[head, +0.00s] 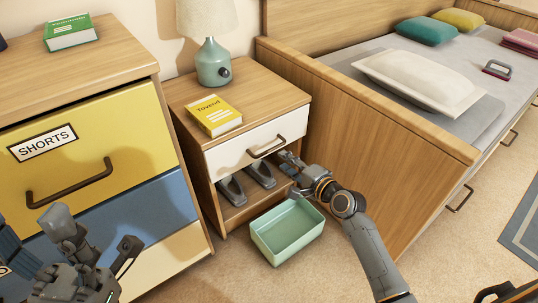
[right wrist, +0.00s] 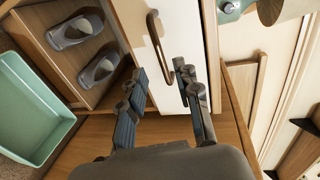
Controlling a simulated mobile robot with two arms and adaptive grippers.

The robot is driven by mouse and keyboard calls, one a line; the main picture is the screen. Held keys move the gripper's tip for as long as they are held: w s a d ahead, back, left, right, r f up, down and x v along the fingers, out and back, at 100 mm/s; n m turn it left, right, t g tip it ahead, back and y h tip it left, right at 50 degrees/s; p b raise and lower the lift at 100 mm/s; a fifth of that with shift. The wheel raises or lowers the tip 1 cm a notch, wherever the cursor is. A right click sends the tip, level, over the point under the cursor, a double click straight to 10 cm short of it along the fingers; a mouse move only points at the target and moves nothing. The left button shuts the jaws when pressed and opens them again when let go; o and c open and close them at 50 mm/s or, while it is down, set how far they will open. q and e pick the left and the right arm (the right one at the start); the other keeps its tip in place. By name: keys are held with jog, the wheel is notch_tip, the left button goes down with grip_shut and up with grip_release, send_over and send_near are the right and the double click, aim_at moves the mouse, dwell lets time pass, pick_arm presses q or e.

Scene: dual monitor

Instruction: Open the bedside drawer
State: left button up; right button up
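The bedside drawer (head: 235,155) has a white front with a dark bronze bar handle (head: 266,147), and it looks closed in the wooden nightstand (head: 182,92). My right gripper (head: 288,161) is at the right end of the drawer front, just right of and below the handle. In the right wrist view its two fingers (right wrist: 165,88) are spread. The handle (right wrist: 158,45) lies just ahead of the gap between them, with its near end close to the right fingertip. I cannot tell whether they touch. My left gripper (head: 95,238) is open and empty before the dresser.
A green bin (head: 287,232) stands on the floor before the nightstand. Grey shoes (head: 232,191) sit on its lower shelf. A yellow book (head: 214,115) and teal lamp (head: 213,64) stand on top. The bed's wooden side panel (head: 365,140) is close to my right arm.

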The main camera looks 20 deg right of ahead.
aim_at(269, 151)
jog(key=shift+b+x, duration=1.55)
jog(key=shift+x, duration=3.1)
grip_shut()
